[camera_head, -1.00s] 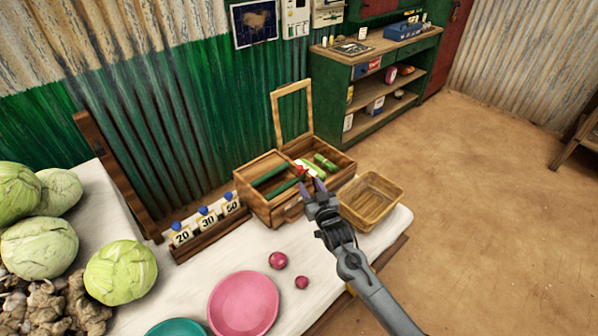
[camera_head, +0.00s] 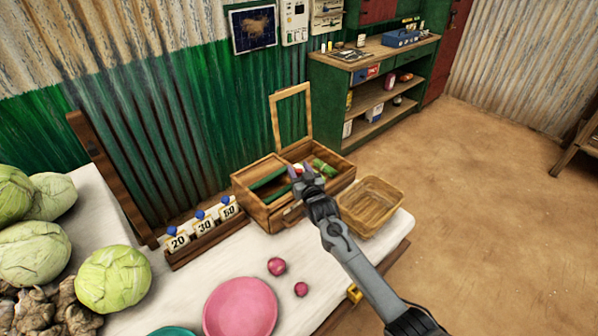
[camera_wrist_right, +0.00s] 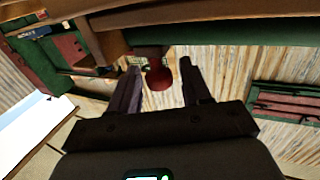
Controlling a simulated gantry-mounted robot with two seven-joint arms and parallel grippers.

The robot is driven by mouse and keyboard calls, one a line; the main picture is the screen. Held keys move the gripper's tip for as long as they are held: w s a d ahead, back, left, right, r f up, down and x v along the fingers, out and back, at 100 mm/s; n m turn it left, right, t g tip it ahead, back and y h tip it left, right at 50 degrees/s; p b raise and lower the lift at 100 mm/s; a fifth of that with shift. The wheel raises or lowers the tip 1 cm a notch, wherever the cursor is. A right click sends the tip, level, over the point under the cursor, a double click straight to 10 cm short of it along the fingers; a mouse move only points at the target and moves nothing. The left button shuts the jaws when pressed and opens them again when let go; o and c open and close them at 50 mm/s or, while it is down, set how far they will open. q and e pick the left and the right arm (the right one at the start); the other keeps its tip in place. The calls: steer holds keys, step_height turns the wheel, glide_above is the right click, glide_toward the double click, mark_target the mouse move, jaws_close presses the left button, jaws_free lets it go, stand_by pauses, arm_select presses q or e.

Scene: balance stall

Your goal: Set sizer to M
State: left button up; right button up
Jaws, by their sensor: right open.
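The wooden box (camera_head: 283,208) with a raised open frame (camera_head: 291,118) stands near the back of the white table. Green bars and small coloured pieces show inside it. No sizer letters are readable, so I cannot tell which part is the sizer or its setting. My right gripper (camera_head: 304,171) is over the box's middle and hides part of its inside. In the right wrist view the fingers (camera_wrist_right: 158,88) are apart, with a dark red knob (camera_wrist_right: 159,75) seen between their tips. I cannot tell whether they touch it. My left gripper is not in view.
An empty wooden tray (camera_head: 371,207) stands right of the box. Number cards on a rack (camera_head: 205,240) stand left of it. A pink plate (camera_head: 240,308), two small red onions (camera_head: 277,266) and several cabbages (camera_head: 113,279) lie nearer. Bare table lies in front of the box.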

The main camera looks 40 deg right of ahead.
steer(key=shift+r, duration=0.1)
jaws_close()
steer(key=shift+w+a, duration=0.1)
steer(key=shift+w, duration=0.45)
steer(key=shift+w+r, duration=0.15)
steer(key=shift+w, duration=0.15)
jaws_free()
steer(key=shift+s, duration=0.1)
